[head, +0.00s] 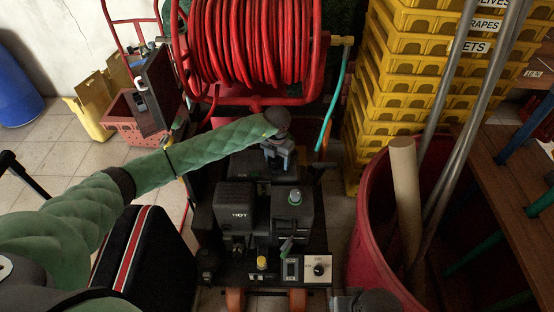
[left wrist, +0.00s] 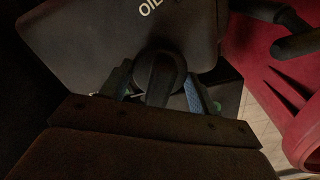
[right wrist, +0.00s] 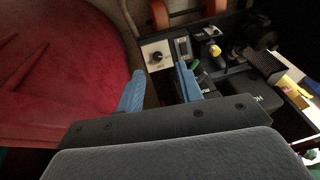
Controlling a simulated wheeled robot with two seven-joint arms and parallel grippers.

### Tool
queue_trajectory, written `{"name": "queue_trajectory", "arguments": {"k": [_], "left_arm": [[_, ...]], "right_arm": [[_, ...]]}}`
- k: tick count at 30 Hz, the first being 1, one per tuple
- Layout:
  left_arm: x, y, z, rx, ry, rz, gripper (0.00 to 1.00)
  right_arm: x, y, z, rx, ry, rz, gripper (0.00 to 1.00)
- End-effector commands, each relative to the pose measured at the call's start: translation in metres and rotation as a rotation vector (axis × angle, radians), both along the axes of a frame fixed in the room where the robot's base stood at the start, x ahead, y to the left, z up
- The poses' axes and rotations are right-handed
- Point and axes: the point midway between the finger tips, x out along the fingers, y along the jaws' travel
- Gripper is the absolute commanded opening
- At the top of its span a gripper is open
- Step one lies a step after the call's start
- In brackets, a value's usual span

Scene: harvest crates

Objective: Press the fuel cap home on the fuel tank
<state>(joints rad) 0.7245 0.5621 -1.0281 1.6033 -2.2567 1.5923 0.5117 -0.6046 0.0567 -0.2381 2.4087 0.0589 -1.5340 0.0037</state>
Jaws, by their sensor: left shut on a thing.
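The black fuel cap (left wrist: 160,75), with a raised grip bar, shows in the left wrist view between the blue fingers of my left gripper (left wrist: 160,97). The gripper is shut on it. The cap is at the edge of a dark tank (left wrist: 100,40) with partly cut-off white lettering reading "OIL". I cannot tell whether the cap is fully seated. In the head view my left gripper (head: 280,155) points down at the back of the dark machine, and its fingers hide the cap. My right gripper (right wrist: 158,90) is open and empty in the right wrist view, above the machine's front side.
The machine's control panel (head: 318,268) has a dial, beside a yellow cap (head: 262,262). A red hose reel (head: 250,45) stands behind. A red barrel (head: 362,225) holding poles is close on the right. Yellow crates (head: 400,75) are stacked behind it.

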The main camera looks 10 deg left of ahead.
Motion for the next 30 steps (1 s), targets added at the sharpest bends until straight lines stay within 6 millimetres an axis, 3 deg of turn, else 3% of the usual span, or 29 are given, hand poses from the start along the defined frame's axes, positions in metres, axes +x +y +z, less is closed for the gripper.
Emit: {"name": "queue_trajectory", "arguments": {"k": [1,2,5,14,21,30], "left_arm": [[0.000,0.000,-0.002,0.000,0.000,0.000,0.38],[0.000,0.000,0.000,0.000,0.000,0.000,0.66],[0.000,0.000,-0.001,0.000,0.000,0.000,0.86],[0.000,0.000,-0.001,0.000,0.000,0.000,0.86],[0.000,0.000,0.001,0.000,-0.001,0.000,0.86],[0.001,0.000,0.053,-0.001,-0.002,-0.001,0.86]], "right_arm": [[0.000,0.000,-0.001,0.000,0.000,0.000,0.36],[0.000,0.000,0.000,0.000,0.000,0.000,0.36],[0.000,0.000,0.000,0.000,0.000,0.000,0.36],[0.000,0.001,-0.001,0.001,-0.002,0.001,0.36],[0.007,0.020,-0.009,0.047,-0.048,0.017,0.36],[0.011,0.032,-0.023,0.074,-0.079,0.023,0.36]]}}
